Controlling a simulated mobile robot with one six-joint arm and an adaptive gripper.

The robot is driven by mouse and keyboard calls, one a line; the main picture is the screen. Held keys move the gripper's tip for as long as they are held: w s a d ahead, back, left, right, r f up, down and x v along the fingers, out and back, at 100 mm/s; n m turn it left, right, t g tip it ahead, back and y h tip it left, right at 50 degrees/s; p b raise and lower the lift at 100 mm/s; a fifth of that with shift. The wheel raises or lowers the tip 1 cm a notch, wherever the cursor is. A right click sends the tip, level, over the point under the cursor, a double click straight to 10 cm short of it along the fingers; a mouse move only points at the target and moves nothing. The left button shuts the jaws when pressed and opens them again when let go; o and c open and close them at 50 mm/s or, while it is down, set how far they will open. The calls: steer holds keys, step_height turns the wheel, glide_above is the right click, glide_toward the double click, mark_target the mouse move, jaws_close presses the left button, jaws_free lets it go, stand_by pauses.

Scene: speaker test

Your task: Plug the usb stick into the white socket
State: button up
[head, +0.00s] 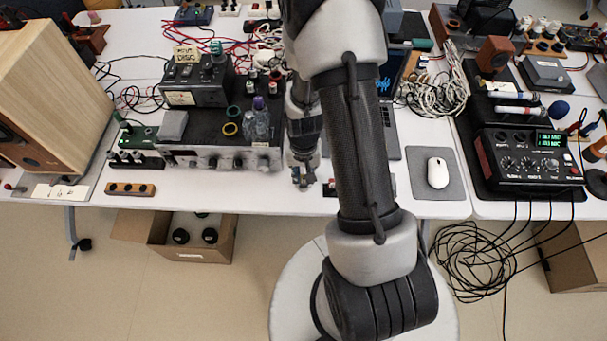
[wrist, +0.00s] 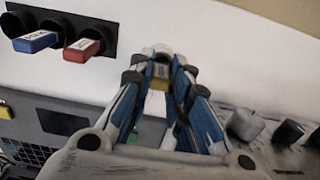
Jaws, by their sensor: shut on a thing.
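My gripper (wrist: 161,62) is shut on a small yellow thing, apparently the usb stick (wrist: 160,74), which shows between the blue-padded fingers near their tips. Most of it is hidden by the fingers. In the head view my gripper (head: 303,180) points down over the front part of the white table, right of the black amplifier. I cannot make out the white socket for certain in either view. A blue stick (wrist: 37,41) and a red stick (wrist: 82,49) sit in a black holder (wrist: 60,22) at the upper left of the wrist view.
The amplifier (head: 225,163) with knobs and bottles on top stands close left of my gripper. A laptop (head: 388,130), partly hidden by my arm, is to the right, then a white mouse (head: 438,172) on a grey pad. The table's front edge is near.

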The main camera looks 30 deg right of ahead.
steer(key=shift+f, duration=0.1)
stand_by(0.3)
steer(key=o, duration=0.9)
steer(key=shift+c, duration=0.2)
steer(key=o, duration=0.4)
steer(key=shift+r+p, duration=1.9)
steer(key=shift+r, duration=0.65)
